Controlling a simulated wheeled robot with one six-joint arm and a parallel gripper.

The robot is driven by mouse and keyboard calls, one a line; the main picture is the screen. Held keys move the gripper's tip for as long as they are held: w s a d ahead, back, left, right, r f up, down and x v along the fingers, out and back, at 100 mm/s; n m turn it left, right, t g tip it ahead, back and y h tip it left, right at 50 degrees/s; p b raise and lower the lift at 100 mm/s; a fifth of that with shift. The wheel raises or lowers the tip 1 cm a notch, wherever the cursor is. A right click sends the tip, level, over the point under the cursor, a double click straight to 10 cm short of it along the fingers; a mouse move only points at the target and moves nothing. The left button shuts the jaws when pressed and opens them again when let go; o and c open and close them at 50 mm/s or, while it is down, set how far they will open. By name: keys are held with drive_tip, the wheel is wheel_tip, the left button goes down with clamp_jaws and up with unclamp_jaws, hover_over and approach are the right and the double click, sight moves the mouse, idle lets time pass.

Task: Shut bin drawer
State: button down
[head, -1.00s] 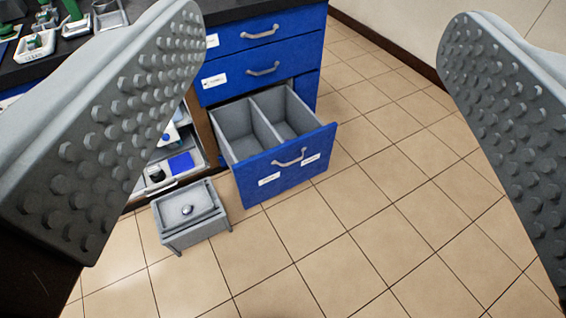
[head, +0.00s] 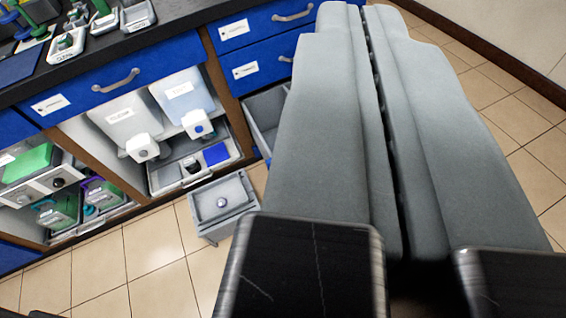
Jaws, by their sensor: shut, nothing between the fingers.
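The bin drawer (head: 265,115) is the low blue-fronted drawer with grey bins inside. Only the left part of its grey interior shows, and it stands pulled out. My gripper (head: 358,12) is shut, with its two grey fingers pressed together and nothing between them. The fingers cover most of the drawer, including its front and handle. I cannot tell whether the fingertips touch the drawer.
A grey lidded box (head: 222,205) stands on the tiled floor left of my gripper. An open shelf with two white jugs (head: 127,120) is behind it. A black worktop (head: 165,35) with small items runs above. The tiled floor at right (head: 520,120) is clear.

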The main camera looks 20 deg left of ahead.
drive_tip(key=w+a+f+m+g, duration=0.2)
drive_tip(key=w+a+f, duration=0.1)
drive_tip(key=w+f, duration=0.75)
drive_tip(key=w+a+f+m+g, duration=0.2)
drive_tip(key=w+f+m+g, duration=0.1)
drive_tip(key=w+f, duration=0.75)
drive_tip(key=w+a+f+m+g+h, duration=0.1)
drive_tip(key=w+a+f+m+g, duration=0.15)
drive_tip(key=f, duration=1.25)
drive_tip(key=w+a+f+m+g, duration=0.15)
drive_tip(key=w+f, duration=0.25)
drive_tip(key=f, duration=1.1)
drive_tip(key=w+a+f, duration=0.1)
drive_tip(key=w+f, duration=0.6)
drive_tip(key=w, duration=0.2)
drive_tip(key=shift+a+f, duration=0.15)
drive_tip(key=shift+f, duration=0.2)
drive_tip(key=shift+w, duration=0.1)
